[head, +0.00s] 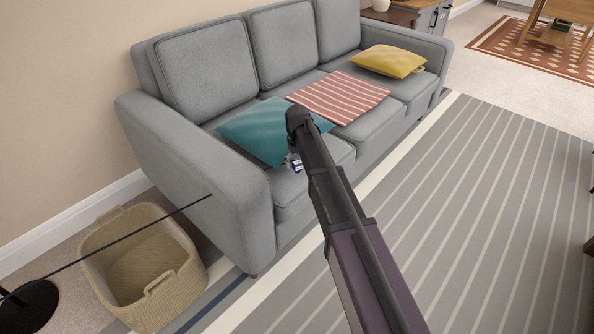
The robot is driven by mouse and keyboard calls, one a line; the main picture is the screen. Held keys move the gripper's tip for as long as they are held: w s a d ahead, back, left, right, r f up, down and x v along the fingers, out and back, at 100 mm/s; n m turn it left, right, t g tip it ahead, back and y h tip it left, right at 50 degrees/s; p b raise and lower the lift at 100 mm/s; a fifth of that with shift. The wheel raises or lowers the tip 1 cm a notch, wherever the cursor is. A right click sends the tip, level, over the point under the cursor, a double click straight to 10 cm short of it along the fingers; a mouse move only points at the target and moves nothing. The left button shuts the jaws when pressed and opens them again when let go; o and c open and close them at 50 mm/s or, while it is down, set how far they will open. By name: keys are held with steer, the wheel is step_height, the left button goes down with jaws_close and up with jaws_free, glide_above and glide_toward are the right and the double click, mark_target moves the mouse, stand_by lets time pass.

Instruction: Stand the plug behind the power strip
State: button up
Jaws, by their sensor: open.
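I do not see the plug or the power strip in the head view. My arm rises from the bottom edge and reaches across the front of the sofa (225,213). I cannot make out my gripper's fingers; the arm may hide them. A small dark, white and blue item (294,164) shows beside the arm, over the sofa seat. It is too small to tell what it is or whether it belongs to my arm.
A teal cushion (258,133), a red striped cloth (336,97) and a yellow cushion (387,61) lie on the sofa. A woven basket (171,292) stands at its left end, with a thin dark rod (125,238) crossing above. The striped rug (490,200) at right looks clear.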

steer(key=shift+f+b, duration=0.8)
steer(key=shift+f, duration=0.3)
jaws_close()
